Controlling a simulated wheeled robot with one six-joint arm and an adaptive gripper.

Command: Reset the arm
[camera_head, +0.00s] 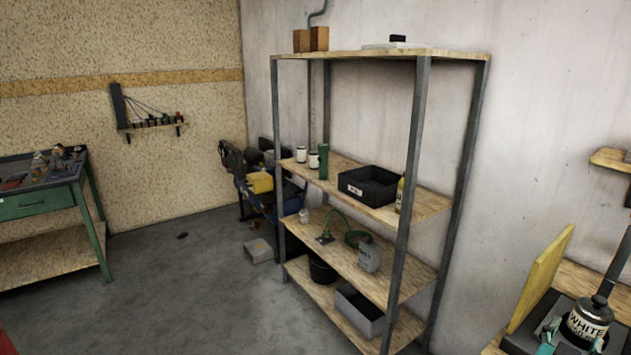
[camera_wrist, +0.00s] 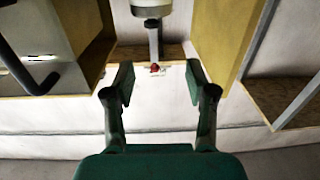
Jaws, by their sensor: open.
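My gripper (camera_wrist: 158,84) shows in the wrist view with its two dark green fingers spread apart. Nothing is between the fingertips. A small red item (camera_wrist: 155,69) lies on a wooden ledge beyond the gap, apart from the fingers. I cannot clearly make out my arm or gripper in the head view.
A shelf rack (camera_head: 350,263) holds a black bin (camera_head: 368,186) and several cans. A green workbench (camera_head: 40,205) stands left. At lower right are a labelled can (camera_head: 586,325) and a yellow panel (camera_head: 541,277). A yellow panel (camera_wrist: 225,35) flanks my gripper. Floor (camera_head: 190,290) is mostly clear.

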